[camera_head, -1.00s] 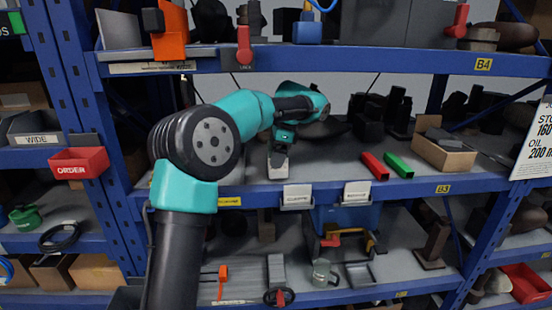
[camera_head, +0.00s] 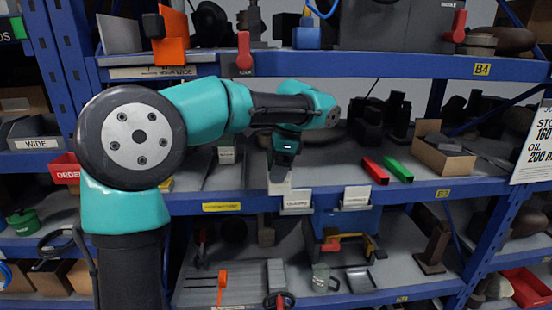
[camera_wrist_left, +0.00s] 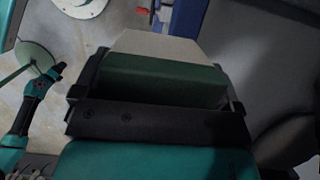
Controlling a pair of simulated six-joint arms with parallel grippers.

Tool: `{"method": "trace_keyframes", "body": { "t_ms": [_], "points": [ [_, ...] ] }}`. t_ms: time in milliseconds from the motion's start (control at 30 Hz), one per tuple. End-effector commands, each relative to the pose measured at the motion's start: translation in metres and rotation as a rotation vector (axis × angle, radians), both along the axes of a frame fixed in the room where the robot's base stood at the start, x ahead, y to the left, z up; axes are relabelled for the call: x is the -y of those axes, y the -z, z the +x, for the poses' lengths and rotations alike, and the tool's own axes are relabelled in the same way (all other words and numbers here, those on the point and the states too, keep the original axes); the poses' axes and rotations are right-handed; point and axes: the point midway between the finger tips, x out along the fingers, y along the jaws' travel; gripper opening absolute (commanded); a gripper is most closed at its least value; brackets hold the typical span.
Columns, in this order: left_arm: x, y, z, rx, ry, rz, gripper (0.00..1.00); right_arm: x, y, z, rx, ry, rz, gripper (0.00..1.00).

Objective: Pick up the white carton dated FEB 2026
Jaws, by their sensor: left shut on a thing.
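My left gripper (camera_head: 282,172) points down over the middle shelf, close to its front edge. It is shut on a small pale carton (camera_head: 279,188), whose lower end shows just under the fingers. In the left wrist view the gripper (camera_wrist_left: 158,100) has a pale beige top face (camera_wrist_left: 155,45) and a dark green face between its jaws. No date can be read on the carton. My right gripper is in no view.
White label cards (camera_head: 297,202) stand along the middle shelf's front edge, near the carton. A red bar (camera_head: 375,170), a green bar (camera_head: 398,170) and an open cardboard box (camera_head: 445,158) lie to the right. The upper shelf (camera_head: 330,62) runs above my arm.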

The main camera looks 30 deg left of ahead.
Motion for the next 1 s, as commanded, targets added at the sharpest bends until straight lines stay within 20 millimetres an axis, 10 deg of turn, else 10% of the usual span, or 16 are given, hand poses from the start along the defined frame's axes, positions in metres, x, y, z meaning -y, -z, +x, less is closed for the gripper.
{"method": "trace_keyframes", "body": {
  "t_ms": [300,1000],
  "points": [
    [0.025,-0.005,-0.039,0.001,0.001,0.0,0.6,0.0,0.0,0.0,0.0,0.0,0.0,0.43],
    [0.023,-0.005,-0.045,0.0,-0.001,0.0,0.6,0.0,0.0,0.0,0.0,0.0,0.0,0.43]
  ]
}}
